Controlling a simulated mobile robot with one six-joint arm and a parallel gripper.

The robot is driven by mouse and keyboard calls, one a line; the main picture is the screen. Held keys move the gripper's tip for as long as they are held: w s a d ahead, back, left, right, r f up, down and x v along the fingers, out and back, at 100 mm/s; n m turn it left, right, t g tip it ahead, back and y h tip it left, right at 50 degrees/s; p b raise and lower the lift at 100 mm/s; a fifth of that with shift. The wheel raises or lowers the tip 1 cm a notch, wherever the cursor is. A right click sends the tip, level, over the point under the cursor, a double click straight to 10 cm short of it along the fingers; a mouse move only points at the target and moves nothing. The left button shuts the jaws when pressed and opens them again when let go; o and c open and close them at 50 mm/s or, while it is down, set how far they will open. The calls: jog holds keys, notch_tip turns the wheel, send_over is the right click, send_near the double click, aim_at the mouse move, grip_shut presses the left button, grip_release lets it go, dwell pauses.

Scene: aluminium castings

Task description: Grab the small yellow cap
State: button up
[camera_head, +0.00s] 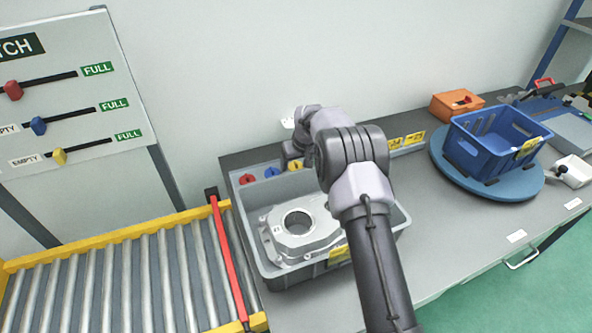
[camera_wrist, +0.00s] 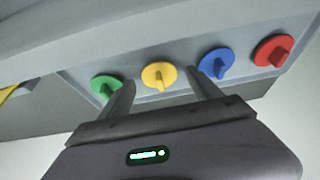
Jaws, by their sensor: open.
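The small yellow cap (camera_wrist: 157,76), a round disc with a raised grip, sits on a grey strip in the wrist view. It shows between a green cap (camera_wrist: 106,88) and a blue cap (camera_wrist: 215,64); a red cap (camera_wrist: 272,50) is at the far right. My gripper (camera_wrist: 161,78) is open, one finger to each side of the yellow cap in the picture. I cannot tell how far the fingertips are from it. In the head view the yellow cap (camera_head: 294,164) shows beside my gripper (camera_head: 290,157); the green cap is hidden behind my arm.
A grey crate (camera_head: 262,267) with an aluminium casting (camera_head: 268,232) stands in front of the caps. A roller conveyor (camera_head: 120,285) is at left. A blue crate (camera_head: 478,158) on a round turntable (camera_head: 520,190) and an orange box (camera_head: 445,111) are at right.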

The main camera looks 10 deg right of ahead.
jog(key=shift+r, duration=0.1)
jog(key=shift+c, duration=0.6)
jog(key=c, duration=1.3)
